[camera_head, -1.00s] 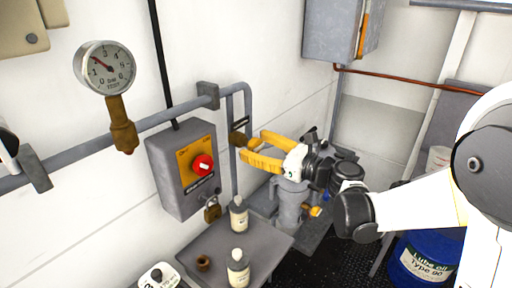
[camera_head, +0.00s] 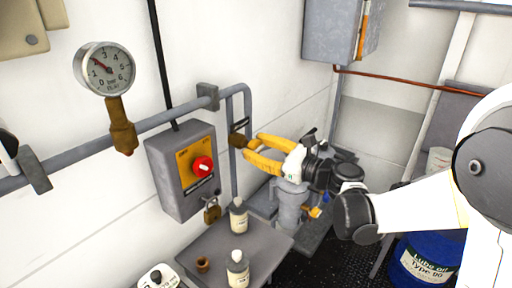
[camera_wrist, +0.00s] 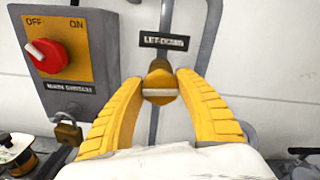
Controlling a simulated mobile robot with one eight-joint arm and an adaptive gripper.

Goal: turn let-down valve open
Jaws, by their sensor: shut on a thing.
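The let-down valve (camera_wrist: 160,78) is a brass body on a vertical grey pipe, under a black "LET-DOWN" label (camera_wrist: 164,41). In the wrist view a pale handle bar (camera_wrist: 160,93) crosses its front, lying roughly horizontal. My gripper (camera_wrist: 159,95) has its yellow fingers on either side of the valve, shut on it. In the head view the fingers of my gripper (camera_head: 246,148) reach left to the brass valve (camera_head: 237,141). The finger contact is partly hidden there.
A grey switch box (camera_head: 183,170) with a red knob and a padlock (camera_head: 212,210) is left of the valve. A pressure gauge (camera_head: 104,69) is on the wall pipe. A small table (camera_head: 215,262) below holds bottles (camera_head: 238,216). A blue drum (camera_head: 425,262) stands at right.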

